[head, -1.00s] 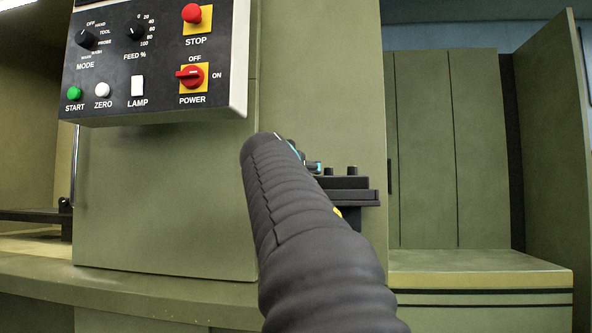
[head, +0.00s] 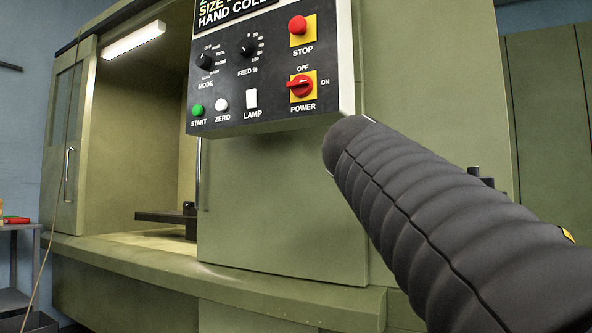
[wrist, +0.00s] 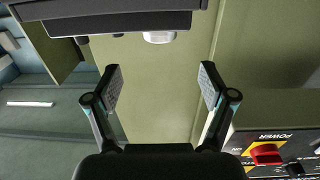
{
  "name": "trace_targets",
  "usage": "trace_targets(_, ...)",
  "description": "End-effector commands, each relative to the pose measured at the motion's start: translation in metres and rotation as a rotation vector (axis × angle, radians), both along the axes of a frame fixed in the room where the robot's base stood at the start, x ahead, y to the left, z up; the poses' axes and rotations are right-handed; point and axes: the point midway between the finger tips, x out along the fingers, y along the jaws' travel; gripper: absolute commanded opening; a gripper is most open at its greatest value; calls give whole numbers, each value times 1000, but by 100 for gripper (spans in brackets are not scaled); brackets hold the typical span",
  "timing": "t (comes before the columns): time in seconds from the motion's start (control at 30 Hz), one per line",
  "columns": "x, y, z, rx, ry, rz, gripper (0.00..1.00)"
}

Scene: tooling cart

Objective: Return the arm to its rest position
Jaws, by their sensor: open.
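My gripper (wrist: 158,88) shows in the wrist view with its two fingers spread wide and nothing between them. Beyond the fingers is the plain green face of the machine. The red power switch (wrist: 265,154) on the control panel shows at the lower right of the wrist view, to the right of the right finger. In the head view my dark ribbed arm (head: 440,215) reaches up from the lower right toward the panel's lower right corner. My fingers are hidden in the head view.
The control panel (head: 345,60) overhangs the machine's green front. A dark shelf or holder (wrist: 120,22) crosses the top of the wrist view, close to the fingers. The machine's lit work chamber (head: 150,120) stands open at left. A grey cart (head: 15,265) is at far left.

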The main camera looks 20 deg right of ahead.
Motion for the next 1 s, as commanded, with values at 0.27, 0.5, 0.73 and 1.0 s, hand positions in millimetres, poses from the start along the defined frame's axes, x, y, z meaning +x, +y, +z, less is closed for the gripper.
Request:
trace_targets(0.27, -1, 1, 0, 0, 0, -1, 82)
trace_targets(0.5, -1, 1, 0, -1, 1, -1, 82)
trace_targets(0.73, 4, 2, -14, -47, 127, 17, 82)
trace_targets(1.0, 29, 28, -155, 60, 501, 186, 82)
